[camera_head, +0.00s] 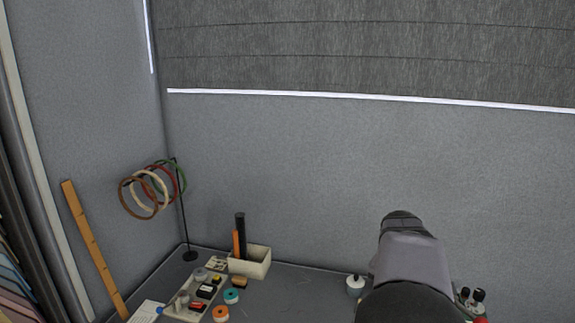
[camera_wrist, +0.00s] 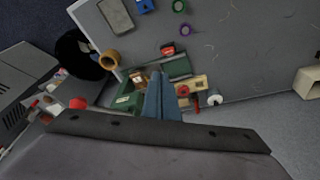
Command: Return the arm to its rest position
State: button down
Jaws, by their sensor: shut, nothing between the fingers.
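My arm rises at the right of the head view, in front of the back wall, and its near part fills the bottom edge. My gripper's fingers are not visible there. In the wrist view, my gripper (camera_wrist: 162,96) shows as two blue-grey fingers side by side, shut and with nothing between them. They overlap small items on the table in the picture; I cannot tell their height above them.
The head view shows a ring stand (camera_head: 181,215), a cream bin (camera_head: 251,263) with upright tubes, a tray of small parts (camera_head: 194,301), tape rolls (camera_head: 231,296) and a white bottle (camera_head: 355,285). The wrist view shows a green box (camera_wrist: 126,102) near the fingers and bare grey tabletop (camera_wrist: 250,55) to the right.

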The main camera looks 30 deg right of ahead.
jog(key=w+a+f+n+y, duration=0.1)
jog(key=w+a+f+n, duration=0.2)
jog(key=a, duration=0.6)
jog(key=w+a+f+n+y, duration=0.1)
jog(key=w+a+f+n, duration=0.2)
jog(key=a, duration=0.5)
jog(key=s+a+f+n, duration=0.3)
jog(key=s+a+n, duration=0.1)
jog(key=a, duration=0.5)
jog(key=s+a+f+n+y, duration=0.1)
jog(key=s+a+f+n, duration=0.2)
jog(key=a, duration=0.6)
jog(key=shift+s+f+n, duration=0.3)
jog(key=shift+s+n, duration=0.05)
jog(key=shift+n, duration=0.65)
notch_tip(320, 180, down, 20)
jog(key=b, duration=1.9)
jog(key=shift+r+b, duration=0.15)
jog(key=shift+b, duration=0.2)
